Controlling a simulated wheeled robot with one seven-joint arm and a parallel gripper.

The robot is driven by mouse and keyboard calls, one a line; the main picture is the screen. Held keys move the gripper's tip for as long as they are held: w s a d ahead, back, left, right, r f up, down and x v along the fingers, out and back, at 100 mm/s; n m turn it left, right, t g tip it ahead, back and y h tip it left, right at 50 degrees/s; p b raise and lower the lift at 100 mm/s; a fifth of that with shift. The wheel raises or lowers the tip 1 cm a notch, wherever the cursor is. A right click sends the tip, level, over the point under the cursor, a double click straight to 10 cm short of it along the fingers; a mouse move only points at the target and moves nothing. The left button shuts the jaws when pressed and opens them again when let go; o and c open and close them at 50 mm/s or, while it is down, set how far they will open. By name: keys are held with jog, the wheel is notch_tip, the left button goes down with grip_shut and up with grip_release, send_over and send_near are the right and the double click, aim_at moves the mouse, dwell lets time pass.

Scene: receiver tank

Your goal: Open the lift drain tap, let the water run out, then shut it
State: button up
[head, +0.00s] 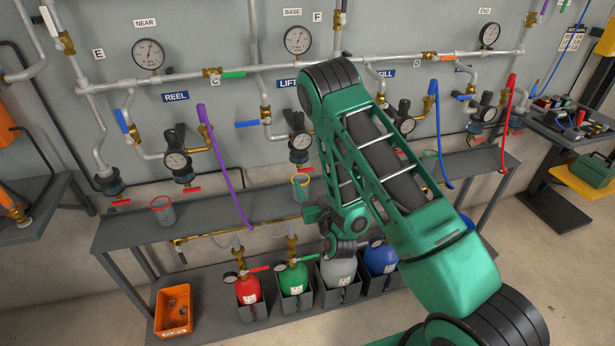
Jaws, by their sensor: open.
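The LIFT label (287,83) is on the wall panel, partly covered by my arm. Below it hangs a regulator with a round gauge (300,141), beside a blue lever (248,124). A small red drain tap (306,171) shows under the LIFT regulator bowl; its exact handle angle is too small to tell. A clear cup with a yellow rim (300,188) stands on the shelf below it. No running water can be made out. My gripper (312,215) is small in view, low and slightly right of the cup, open and apart from the tap; its fingers are partly hidden.
A grey shelf (120,232) runs under the pipes, with a red-rimmed cup (163,210) at left. Purple (222,160), blue and red hoses hang down. Gas bottles (248,289) stand below, near an orange bin (173,312). My arm covers the middle right.

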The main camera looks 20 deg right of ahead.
aim_at(306, 171)
jog(key=shift+w, duration=2.5)
jog(key=c, duration=1.1)
